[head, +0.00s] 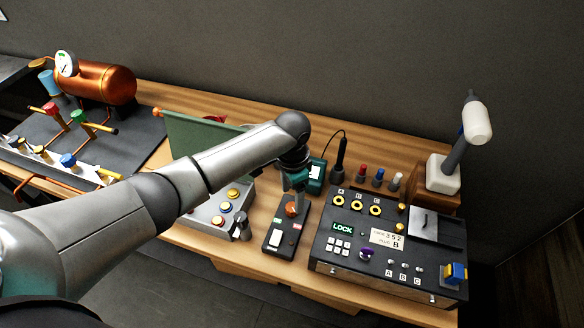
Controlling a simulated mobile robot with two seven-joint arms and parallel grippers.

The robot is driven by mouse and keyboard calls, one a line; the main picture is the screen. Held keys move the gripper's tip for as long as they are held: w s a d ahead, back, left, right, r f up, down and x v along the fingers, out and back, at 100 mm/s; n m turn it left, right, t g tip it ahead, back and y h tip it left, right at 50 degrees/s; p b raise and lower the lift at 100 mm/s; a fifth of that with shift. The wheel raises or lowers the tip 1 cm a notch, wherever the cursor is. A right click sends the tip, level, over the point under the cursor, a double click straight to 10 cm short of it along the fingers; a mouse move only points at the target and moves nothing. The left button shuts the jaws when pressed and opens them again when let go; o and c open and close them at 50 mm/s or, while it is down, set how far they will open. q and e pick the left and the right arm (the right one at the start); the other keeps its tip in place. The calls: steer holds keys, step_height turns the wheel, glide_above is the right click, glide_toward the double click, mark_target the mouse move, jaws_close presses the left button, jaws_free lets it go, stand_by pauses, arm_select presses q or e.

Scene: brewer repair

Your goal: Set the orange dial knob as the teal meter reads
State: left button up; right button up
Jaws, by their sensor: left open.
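The orange dial knob (291,210) sits on a small black box (280,238) with a white label, near the middle of the bench. The teal meter (317,177) stands just behind and right of it, partly hidden by my arm; its reading is too small to make out. My left gripper (293,193) points down directly over the knob, its jaws open. The arm hides part of the knob's top, and I cannot tell whether the fingers touch it. My right gripper is out of view.
A black console (390,240) with a LOCK display stands close on the right. A grey button box (226,211) and a green panel (200,137) are on the left. A black probe (340,155) with a cable stands behind. A copper tank (105,82) is far left.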

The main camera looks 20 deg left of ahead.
mark_target(292, 207)
arm_select(q)
step_height(292, 207, up, 11)
stand_by(0.7)
